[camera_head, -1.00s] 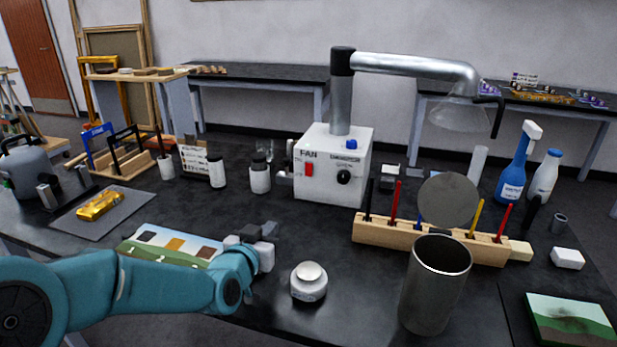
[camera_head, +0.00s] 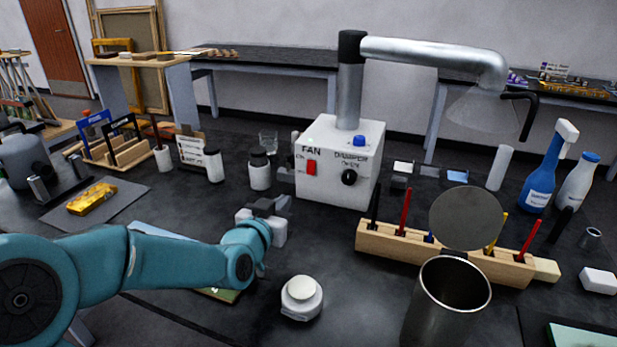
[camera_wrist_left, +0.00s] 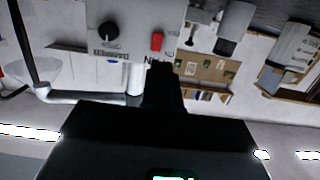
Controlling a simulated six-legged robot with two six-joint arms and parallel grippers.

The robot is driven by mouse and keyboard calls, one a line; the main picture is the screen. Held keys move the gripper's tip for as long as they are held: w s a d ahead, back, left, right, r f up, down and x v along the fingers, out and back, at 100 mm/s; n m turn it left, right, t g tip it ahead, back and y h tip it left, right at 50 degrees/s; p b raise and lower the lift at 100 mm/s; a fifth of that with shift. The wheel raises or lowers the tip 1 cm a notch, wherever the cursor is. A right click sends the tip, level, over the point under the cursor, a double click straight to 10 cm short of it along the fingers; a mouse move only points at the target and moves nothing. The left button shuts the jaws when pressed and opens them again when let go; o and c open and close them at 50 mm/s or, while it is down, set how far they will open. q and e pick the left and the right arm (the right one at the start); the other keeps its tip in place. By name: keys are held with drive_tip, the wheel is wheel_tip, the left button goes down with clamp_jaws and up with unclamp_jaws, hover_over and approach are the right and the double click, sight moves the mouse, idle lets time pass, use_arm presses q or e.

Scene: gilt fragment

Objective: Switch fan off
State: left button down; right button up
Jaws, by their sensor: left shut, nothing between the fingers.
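The white fan box (camera_head: 338,165) stands on the dark table, with a metal duct (camera_head: 420,50) rising from its top. Its front carries the word FAN, a red switch (camera_head: 311,168) and a black knob (camera_head: 349,177). My left gripper (camera_head: 284,204) is shut and empty, in front of the box and lower left of the switch. In the left wrist view the box appears upside down, with the red switch (camera_wrist_left: 157,41) just above my dark fingertips (camera_wrist_left: 160,68). A gap to the switch seems to remain; contact cannot be told. My right gripper is not in view.
A wooden rack (camera_head: 390,240) with coloured sticks and a metal beaker (camera_head: 455,285) are at the right. A lidded white pot (camera_head: 301,298) stands near the front. The table between pot and box is mostly clear.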

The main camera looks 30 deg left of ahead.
sight(311, 173)
use_arm(q)
drive_tip(key=shift+s, duration=0.15)
drive_tip(key=p+x, duration=0.2)
drive_tip(key=x, duration=1.2)
drive_tip(key=shift+a, duration=0.1)
